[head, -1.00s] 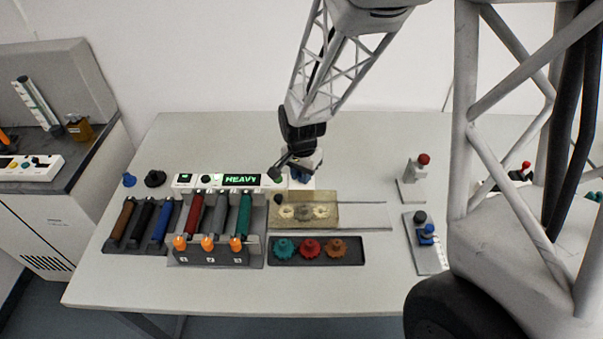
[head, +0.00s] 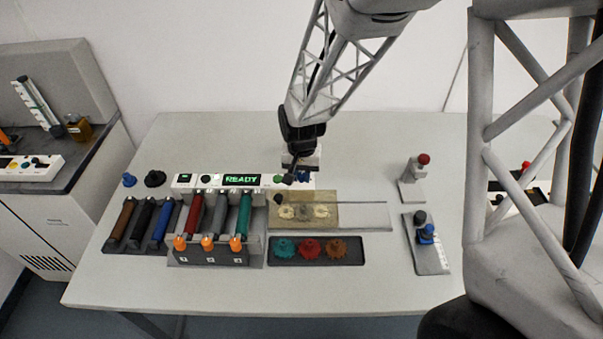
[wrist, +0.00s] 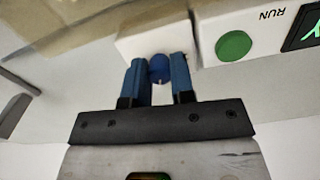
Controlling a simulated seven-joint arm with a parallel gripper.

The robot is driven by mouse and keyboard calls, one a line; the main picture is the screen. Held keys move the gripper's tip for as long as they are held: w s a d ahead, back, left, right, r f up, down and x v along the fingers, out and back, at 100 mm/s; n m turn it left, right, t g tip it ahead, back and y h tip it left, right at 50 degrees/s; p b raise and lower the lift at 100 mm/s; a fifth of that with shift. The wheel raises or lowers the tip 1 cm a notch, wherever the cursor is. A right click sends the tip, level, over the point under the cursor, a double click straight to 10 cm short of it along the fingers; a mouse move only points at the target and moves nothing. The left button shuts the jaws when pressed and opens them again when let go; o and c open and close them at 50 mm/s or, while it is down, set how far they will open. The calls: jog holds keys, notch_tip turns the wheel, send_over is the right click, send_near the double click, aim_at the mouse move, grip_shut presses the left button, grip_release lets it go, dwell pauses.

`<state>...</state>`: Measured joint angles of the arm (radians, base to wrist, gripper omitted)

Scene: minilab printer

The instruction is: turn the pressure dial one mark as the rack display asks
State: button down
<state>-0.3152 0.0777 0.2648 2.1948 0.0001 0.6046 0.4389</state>
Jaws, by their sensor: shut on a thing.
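My gripper (wrist: 158,78) is shut on the blue dial (wrist: 160,68), with one blue finger on each side of it. The dial sits on a white block at the end of the rack panel; its pointer mark is too small to read. In the head view my gripper (head: 302,178) is at the right end of the panel and hides the dial. The rack display (head: 242,180) reads READY in green; only its corner shows in the wrist view (wrist: 306,30).
A green RUN button (wrist: 233,46) is close beside the dial. In front are a tan plate (head: 303,222) and a dark tray (head: 316,262) with coloured gears. Coloured rollers stand to the left. A red-knobbed post (head: 424,160) stands at the right; table between is clear.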

aim_at(302, 174)
jog(key=shift+n, duration=1.6)
jog(key=c, duration=1)
grip_release()
jog(key=shift+o, duration=0.2)
jog(key=shift+r, duration=3.9)
